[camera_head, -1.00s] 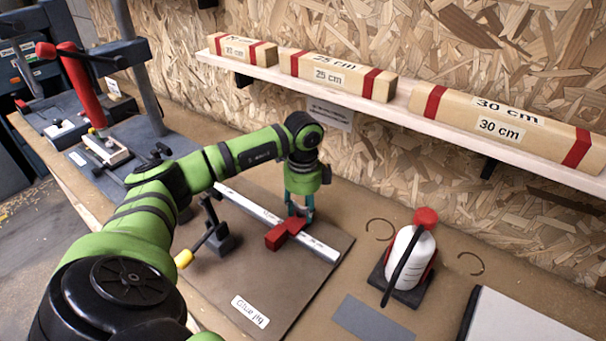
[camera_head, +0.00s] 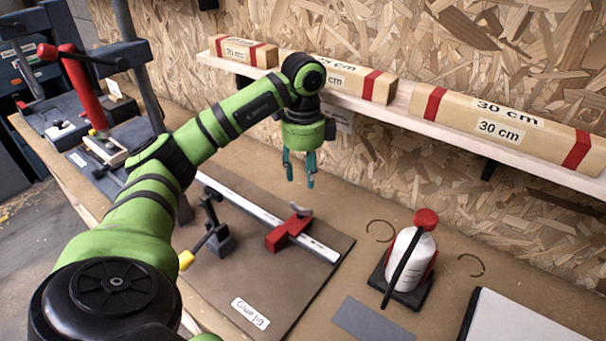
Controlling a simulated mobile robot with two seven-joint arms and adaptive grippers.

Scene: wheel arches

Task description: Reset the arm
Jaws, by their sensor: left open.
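My left gripper (camera_head: 299,184) has teal fingers that hang apart and empty, pointing down. It is above the glue jig board (camera_head: 263,289), in front of the shelf. Below it lies a silver bar (camera_head: 240,207) with a red block (camera_head: 288,233) on it, and a small grey curved piece shows at the block's top. The gripper is clear of the block. My left arm (camera_head: 200,140) reaches in from the lower left and covers part of the 25 cm wooden block. My right gripper is not in view.
A shelf (camera_head: 400,115) holds wooden blocks marked by length, including a 30 cm one (camera_head: 500,120). A white bottle with a red cap (camera_head: 408,258) stands right of the board. A dark clamp with a yellow-tipped handle (camera_head: 213,231) stands on the board's left. A red-levered press (camera_head: 85,90) is at far left.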

